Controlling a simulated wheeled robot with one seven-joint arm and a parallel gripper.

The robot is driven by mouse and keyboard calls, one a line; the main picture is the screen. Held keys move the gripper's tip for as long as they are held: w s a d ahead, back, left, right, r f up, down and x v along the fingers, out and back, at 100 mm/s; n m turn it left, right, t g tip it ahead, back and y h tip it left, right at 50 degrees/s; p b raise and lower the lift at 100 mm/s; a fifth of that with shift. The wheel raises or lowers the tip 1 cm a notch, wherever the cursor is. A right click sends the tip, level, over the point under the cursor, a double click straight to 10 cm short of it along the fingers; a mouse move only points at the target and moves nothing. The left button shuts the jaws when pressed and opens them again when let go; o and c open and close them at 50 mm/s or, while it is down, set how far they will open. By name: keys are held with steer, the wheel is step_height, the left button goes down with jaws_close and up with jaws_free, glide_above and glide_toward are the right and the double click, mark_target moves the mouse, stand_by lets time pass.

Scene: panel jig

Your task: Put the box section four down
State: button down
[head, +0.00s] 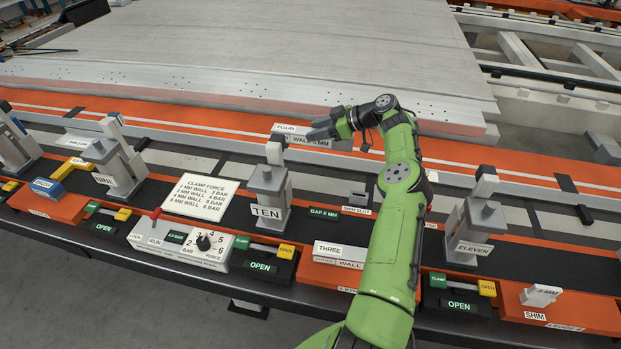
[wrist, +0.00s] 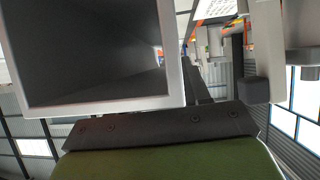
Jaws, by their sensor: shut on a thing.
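Box section four (head: 285,129) is a light grey piece with a "FOUR" label and a wall label partly covered by my gripper. My gripper (head: 322,131) is shut on it, coming from the right, behind clamp ten (head: 268,195). The section appears in front of the orange rail, near the grey panel's edge; I cannot tell whether it touches anything below. In the wrist view the open, hollow end of the section (wrist: 110,103) fills the upper left, with a dark inside. The fingertips are not clear there.
A box section labelled three (head: 340,249) lies in an orange holder at the front. Clamp eleven (head: 472,232) stands to the right and clamp nine (head: 117,170) to the left. A control box (head: 180,245) with a red lever and a clamp force card (head: 201,197) sit front left.

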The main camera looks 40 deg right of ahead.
step_height(320, 180, down, 3)
steer(key=shift+r+b, duration=0.1)
steer(key=shift+b, duration=0.75)
step_height(320, 180, down, 9)
steer(key=shift+f+b, duration=0.2)
steer(key=shift+b, duration=0.6)
steer(key=shift+f, duration=0.15)
steer(key=c, duration=0.5)
jaws_free()
steer(key=shift+r, duration=0.2)
steer(key=p+v, duration=0.1)
steer(key=v, duration=1.1)
steer(key=shift+p, duration=0.35)
